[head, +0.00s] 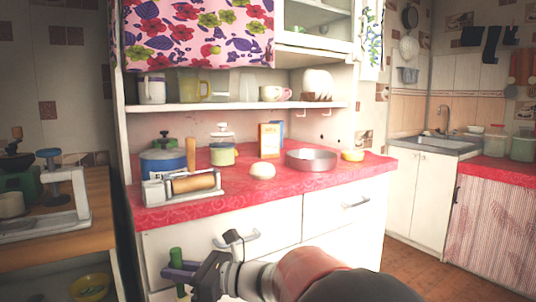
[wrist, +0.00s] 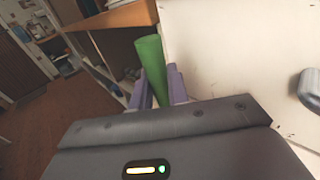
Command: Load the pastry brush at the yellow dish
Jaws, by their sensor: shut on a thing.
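My gripper (head: 180,271) is shut on a green-handled thing, taken to be the pastry brush (head: 176,254), low in front of the white cabinet. In the wrist view the green handle (wrist: 150,62) stands up between the two purple fingers, leaning slightly left. No bristles can be made out.
The red oilcloth counter (head: 225,203) holds a roller device (head: 185,186), blue pot (head: 162,162), white ball-like thing (head: 262,170) and round metal pan (head: 311,160). Drawer handles (head: 236,242) stick out below. A wooden side table (head: 95,245) stands left, with another yellow bowl (head: 90,287) underneath.

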